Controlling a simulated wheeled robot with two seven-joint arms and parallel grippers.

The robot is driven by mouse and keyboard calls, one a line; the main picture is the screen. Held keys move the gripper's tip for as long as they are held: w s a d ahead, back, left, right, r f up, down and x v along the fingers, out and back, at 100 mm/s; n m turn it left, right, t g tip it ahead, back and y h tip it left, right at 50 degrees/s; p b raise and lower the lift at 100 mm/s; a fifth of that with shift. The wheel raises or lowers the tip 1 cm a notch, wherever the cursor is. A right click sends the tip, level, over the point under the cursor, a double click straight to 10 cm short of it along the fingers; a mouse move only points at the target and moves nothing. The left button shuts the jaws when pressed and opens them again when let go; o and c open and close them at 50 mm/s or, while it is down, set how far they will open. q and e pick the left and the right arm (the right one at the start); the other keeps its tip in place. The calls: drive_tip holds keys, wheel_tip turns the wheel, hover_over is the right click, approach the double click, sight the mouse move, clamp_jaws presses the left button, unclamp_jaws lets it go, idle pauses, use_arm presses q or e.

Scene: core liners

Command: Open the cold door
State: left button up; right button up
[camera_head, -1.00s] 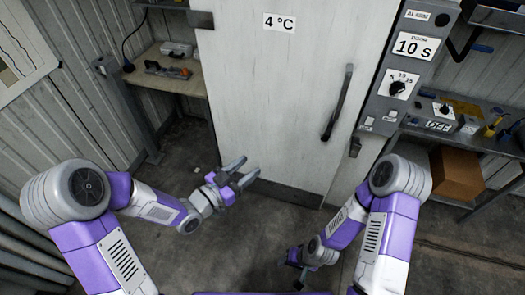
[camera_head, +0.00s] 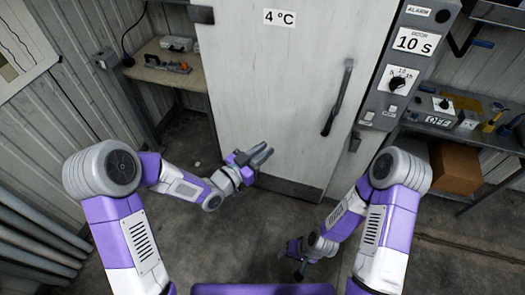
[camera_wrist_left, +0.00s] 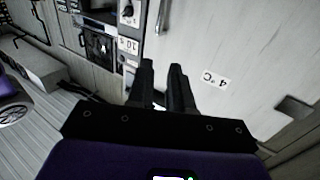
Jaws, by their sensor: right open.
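The cold door (camera_head: 265,80) is a white panel labelled 4 °C, and it looks shut in the head view. Its long dark handle (camera_head: 338,98) runs upright near the door's right edge. The door also shows in the wrist view (camera_wrist_left: 200,40), with the handle (camera_wrist_left: 160,18) at the top. My left gripper (camera_head: 267,152) is in front of the lower door, left of and below the handle, and apart from it. Its two fingers (camera_wrist_left: 164,85) show a narrow gap with nothing between them. My right gripper (camera_head: 296,270) is open, low above the floor, away from the door.
A grey control panel (camera_head: 408,60) with a 10 s label and dial stands right of the door. A bench (camera_head: 170,75) with tools is on the left. A right shelf (camera_head: 450,122) holds items, with a cardboard box (camera_head: 455,168) below. The floor before the door is clear.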

use_arm(q)
clamp_jaws()
drive_tip(key=shift+c, duration=1.3)
unclamp_jaws()
drive_tip(key=o, duration=0.9)
drive_tip(key=b+v, duration=0.1)
drive_tip(key=v, duration=0.6)
drive_tip(key=shift+s+a, duration=0.2)
drive_tip(key=shift+a, duration=0.05)
